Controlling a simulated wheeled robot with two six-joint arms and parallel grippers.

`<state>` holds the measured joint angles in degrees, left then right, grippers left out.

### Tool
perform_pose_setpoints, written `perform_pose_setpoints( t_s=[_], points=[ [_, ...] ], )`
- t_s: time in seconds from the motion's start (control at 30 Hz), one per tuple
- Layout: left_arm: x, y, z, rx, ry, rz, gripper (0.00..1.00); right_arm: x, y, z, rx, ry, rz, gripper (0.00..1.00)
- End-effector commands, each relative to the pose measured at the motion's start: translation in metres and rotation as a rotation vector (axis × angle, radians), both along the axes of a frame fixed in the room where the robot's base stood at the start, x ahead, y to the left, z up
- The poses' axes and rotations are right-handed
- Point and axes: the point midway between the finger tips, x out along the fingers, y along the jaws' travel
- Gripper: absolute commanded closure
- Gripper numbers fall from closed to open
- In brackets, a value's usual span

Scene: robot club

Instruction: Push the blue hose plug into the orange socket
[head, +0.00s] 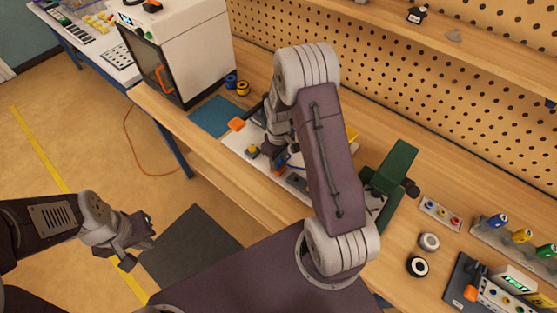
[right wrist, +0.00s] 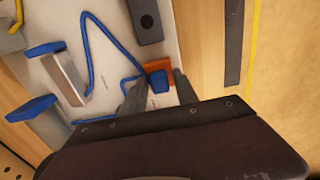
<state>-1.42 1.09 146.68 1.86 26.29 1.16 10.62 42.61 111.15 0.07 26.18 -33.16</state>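The blue hose plug (right wrist: 158,81) is at the face of the orange socket (right wrist: 157,69) in the right wrist view, lined up with it and touching or partly in it; the depth is hard to see. A thin blue hose (right wrist: 92,62) bends across the pale board (right wrist: 112,82). My right gripper (right wrist: 160,88) has its two fingers apart, one on each side of the plug, with narrow gaps showing. In the head view my right arm hides most of the board. My left gripper (head: 142,242) hangs over the floor at the left, away from the bench; its fingers are unclear.
A metal block (right wrist: 64,78) and blue pieces (right wrist: 32,108) stand on the board left of the socket. A dark grey bar (right wrist: 145,20) lies beyond it. On the bench are a white machine (head: 185,40), a green stand (head: 396,165) and black-and-white rollers (head: 417,267).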

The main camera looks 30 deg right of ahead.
Motion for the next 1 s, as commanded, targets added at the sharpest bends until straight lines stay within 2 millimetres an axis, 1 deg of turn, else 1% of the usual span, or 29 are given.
perform_pose_setpoints(
  t_s=[0.2, 0.7, 0.97, 1.0],
  points=[
    [0.0, 0.0, 0.016, 0.0, 0.0, 0.0, 1.0, 0.0, 0.0, 0.018, 0.0, -0.001, 0.0, 0.64],
    [0.0, 0.0, 0.047, 0.0, 0.0, 0.0, 1.0, 0.0, 0.0, 0.054, 0.0, 0.0, 0.0, 0.64],
    [0.0, 0.0, 0.047, 0.0, 0.0, 0.0, 1.0, 0.0, 0.0, 0.054, 0.0, 0.0, 0.0, 0.64],
    [0.0, 0.0, 0.047, 0.0, 0.0, 0.0, 1.0, 0.0, 0.0, 0.054, 0.0, 0.0, 0.0, 0.56]
  ],
)
